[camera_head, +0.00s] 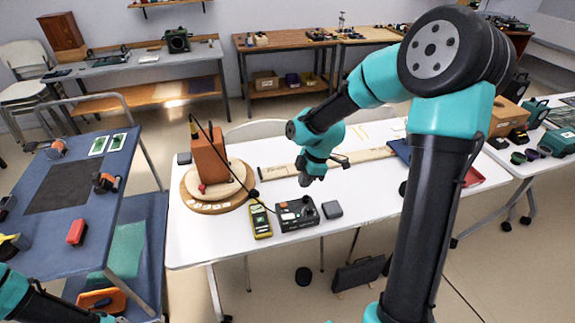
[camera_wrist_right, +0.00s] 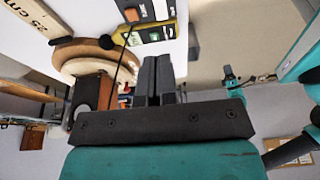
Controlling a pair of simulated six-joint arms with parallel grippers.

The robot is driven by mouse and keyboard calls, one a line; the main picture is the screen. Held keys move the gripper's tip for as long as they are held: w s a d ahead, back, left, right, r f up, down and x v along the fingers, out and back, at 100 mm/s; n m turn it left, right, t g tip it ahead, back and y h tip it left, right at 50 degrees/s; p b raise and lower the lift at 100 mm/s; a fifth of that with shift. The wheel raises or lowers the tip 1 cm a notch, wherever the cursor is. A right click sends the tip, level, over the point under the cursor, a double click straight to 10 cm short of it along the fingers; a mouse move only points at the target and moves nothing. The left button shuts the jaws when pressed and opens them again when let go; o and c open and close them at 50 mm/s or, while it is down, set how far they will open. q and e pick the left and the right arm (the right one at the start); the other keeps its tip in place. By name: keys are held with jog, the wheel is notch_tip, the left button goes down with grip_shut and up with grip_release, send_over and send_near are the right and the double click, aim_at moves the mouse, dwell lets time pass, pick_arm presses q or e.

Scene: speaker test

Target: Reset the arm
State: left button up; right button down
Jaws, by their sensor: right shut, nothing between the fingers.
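My right gripper (camera_head: 305,181) hangs above the middle of the white table (camera_head: 225,240), clear of the objects there. In the right wrist view its two fingers (camera_wrist_right: 157,64) are together with nothing between them. An orange-brown speaker box (camera_head: 209,155) stands upright on a round wooden base (camera_head: 188,195), left of the gripper. A black cable runs from the speaker toward a yellow-green meter (camera_head: 260,222). A black box with a knob (camera_head: 297,215) lies right of the meter. Part of my left arm shows at the lower left; its gripper is outside the view.
A long wooden ruler (camera_head: 290,170) lies behind the gripper. A small grey block (camera_head: 332,209) is beside the black box. A blue table (camera_head: 60,240) with tools stands left. A dark blue item (camera_head: 399,150) and red tray (camera_head: 473,178) lie right, near my arm.

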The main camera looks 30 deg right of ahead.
jog(key=s+d+f+m+t, duration=0.1)
jog(key=s+d+f+m, duration=0.25)
jog(key=f+m, duration=0.3)
jog(key=s+d+f+m, duration=0.2)
jog(key=s+f+m, duration=0.35)
jog(key=m, duration=0.25)
jog(key=s+a+f+m, duration=0.1)
jog(key=a+f, duration=0.6)
jog(key=a, duration=0.3)
jog(key=s+a+f+m+g, duration=0.1)
jog(key=a+f, duration=0.6)
jog(key=a, duration=0.3)
jog(key=shift+s+a+f+y, duration=0.35)
jog(key=shift+a+y, duration=0.05)
